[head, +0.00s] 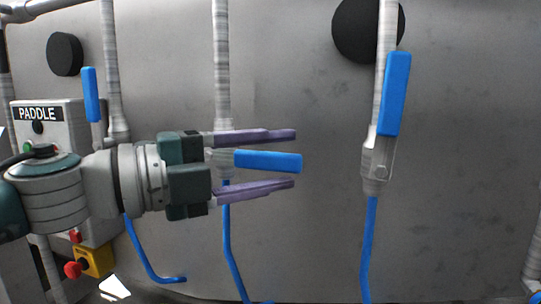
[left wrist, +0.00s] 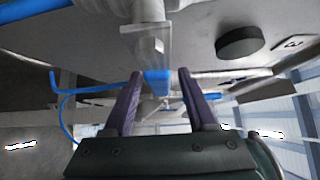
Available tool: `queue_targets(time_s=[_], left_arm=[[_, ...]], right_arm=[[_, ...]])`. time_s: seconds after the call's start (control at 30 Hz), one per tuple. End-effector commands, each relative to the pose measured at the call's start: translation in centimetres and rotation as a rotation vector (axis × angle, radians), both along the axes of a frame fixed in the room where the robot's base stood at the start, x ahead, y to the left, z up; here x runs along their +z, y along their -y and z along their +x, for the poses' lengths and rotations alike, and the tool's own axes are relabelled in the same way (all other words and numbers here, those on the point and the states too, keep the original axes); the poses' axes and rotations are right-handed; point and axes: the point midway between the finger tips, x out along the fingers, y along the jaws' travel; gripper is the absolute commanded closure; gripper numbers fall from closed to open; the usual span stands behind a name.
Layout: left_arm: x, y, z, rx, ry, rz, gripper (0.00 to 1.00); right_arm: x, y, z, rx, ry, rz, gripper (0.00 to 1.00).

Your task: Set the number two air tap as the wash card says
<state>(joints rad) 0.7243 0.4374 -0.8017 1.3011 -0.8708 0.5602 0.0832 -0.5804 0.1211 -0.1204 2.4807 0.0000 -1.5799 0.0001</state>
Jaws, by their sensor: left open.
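Three air taps with blue lever handles sit on pale vertical pipes. The middle tap's handle (head: 268,161) points level to the right. The left tap's handle (head: 91,95) and the right tap's handle (head: 397,95) stand upright, along their pipes. My left gripper (head: 294,160) is open, with one purple finger above the middle handle and one below, gaps showing on both sides. In the left wrist view the blue handle (left wrist: 157,82) lies between the fingers (left wrist: 160,74). The wash card is not in view, and no number is readable on the middle tap.
A grey box marked PADDLE (head: 40,113) stands at the left, with a red knob on a yellow box (head: 95,262) below it. Blue hoses (head: 229,240) hang under the taps. Black round knobs (head: 65,54) jut from the grey wall. The wall between the middle and right taps is clear.

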Motion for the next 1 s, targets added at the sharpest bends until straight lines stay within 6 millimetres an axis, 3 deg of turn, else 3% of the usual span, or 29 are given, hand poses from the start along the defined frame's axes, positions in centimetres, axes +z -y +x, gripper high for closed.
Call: queue_targets(time_s=[0.17,0.67,1.0], left_arm=[[-0.01,-0.01,0.00,0.000,0.000,0.000,0.43],[0.00,-0.04,-0.02,0.000,0.000,-0.001,0.99],[0.00,-0.04,-0.02,0.000,0.000,-0.001,1.00]], right_arm=[[-0.02,0.00,0.01,0.000,0.000,0.000,0.50],[-0.03,0.00,0.02,-0.001,0.000,0.000,0.50],[-0.03,-0.01,0.02,-0.001,0.000,0.000,0.50]])
